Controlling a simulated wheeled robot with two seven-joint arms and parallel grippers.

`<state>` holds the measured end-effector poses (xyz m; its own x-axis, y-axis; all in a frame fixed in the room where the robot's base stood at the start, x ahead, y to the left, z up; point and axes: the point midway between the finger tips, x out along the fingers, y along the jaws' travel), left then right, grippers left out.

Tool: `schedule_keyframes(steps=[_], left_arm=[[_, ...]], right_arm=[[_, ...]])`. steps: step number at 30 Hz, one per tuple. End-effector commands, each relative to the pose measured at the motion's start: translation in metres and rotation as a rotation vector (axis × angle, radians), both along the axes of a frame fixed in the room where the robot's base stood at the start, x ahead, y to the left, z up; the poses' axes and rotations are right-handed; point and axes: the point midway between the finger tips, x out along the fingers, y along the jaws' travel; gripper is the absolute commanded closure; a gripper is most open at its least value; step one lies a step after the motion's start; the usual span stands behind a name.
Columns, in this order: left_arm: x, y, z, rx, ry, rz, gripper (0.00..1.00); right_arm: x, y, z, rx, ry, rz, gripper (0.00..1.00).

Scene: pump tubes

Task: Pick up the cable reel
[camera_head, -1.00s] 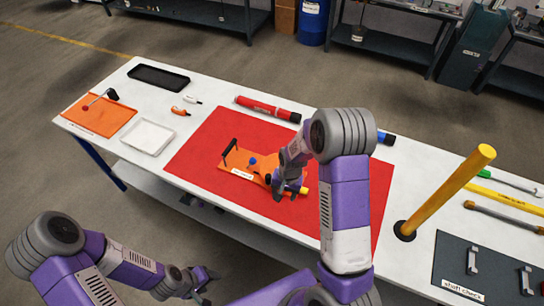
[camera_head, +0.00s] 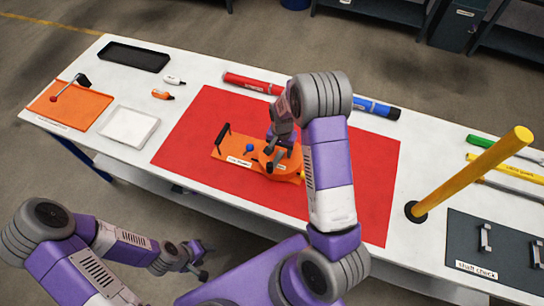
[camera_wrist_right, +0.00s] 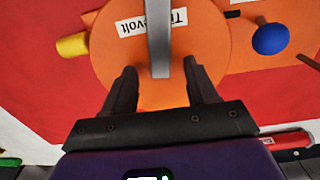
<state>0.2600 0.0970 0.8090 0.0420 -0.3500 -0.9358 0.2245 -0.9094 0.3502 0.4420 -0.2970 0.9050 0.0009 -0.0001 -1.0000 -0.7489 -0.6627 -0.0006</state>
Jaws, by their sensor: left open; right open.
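A round orange body, apparently the cable reel (camera_wrist_right: 108,62), lies on the red mat (camera_head: 350,200), at the right end of an orange panel (camera_head: 228,146). In the right wrist view it has a white label, a yellow stub at its left side and a grey bar across it. My right gripper (camera_wrist_right: 160,72) is open above it, its fingers on either side of the bar's near end. I cannot tell whether they touch anything. In the head view my right gripper (camera_head: 277,162) partly hides the reel. My left gripper (camera_head: 200,262) is open and empty in front of the table.
A blue knob (camera_wrist_right: 271,39) and a black handle (camera_head: 222,134) stand up from the orange panel. A tall yellow post (camera_head: 472,172) rises at the right. Red (camera_head: 250,83) and blue (camera_head: 370,107) tubes lie behind. A white tray (camera_head: 130,127) is at the left.

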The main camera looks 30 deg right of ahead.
Motion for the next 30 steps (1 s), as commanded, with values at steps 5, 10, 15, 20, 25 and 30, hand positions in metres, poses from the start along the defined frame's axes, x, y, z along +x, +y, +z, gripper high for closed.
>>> schedule_keyframes(steps=[5,10,15,20,25,30], left_arm=[[0.0,-0.0001,0.0,0.0,0.0,0.0,0.43],[0.0,-0.0001,0.0,0.0,0.0,0.0,0.43],[0.0,-0.0001,0.0,0.0,0.0,0.0,0.43],[0.0,-0.0001,-0.0001,0.0,0.0,0.0,0.43],[0.0,0.0,-0.0001,0.0,0.0,0.0,0.43],[0.0001,0.0,-0.0001,0.0,0.0,0.0,0.43]], right_arm=[[0.0003,0.0,-0.0017,0.001,-0.001,0.0,0.42],[0.0002,-0.0001,-0.0015,0.001,-0.001,0.0,0.59],[0.0002,-0.0001,-0.0014,0.0,-0.001,0.0,0.85],[0.0004,0.0,-0.0014,0.0,-0.001,0.001,1.0],[0.0004,0.0,-0.0014,0.0,-0.001,0.002,1.0],[0.0004,0.0,-0.0014,0.0,-0.001,0.0,1.0]])
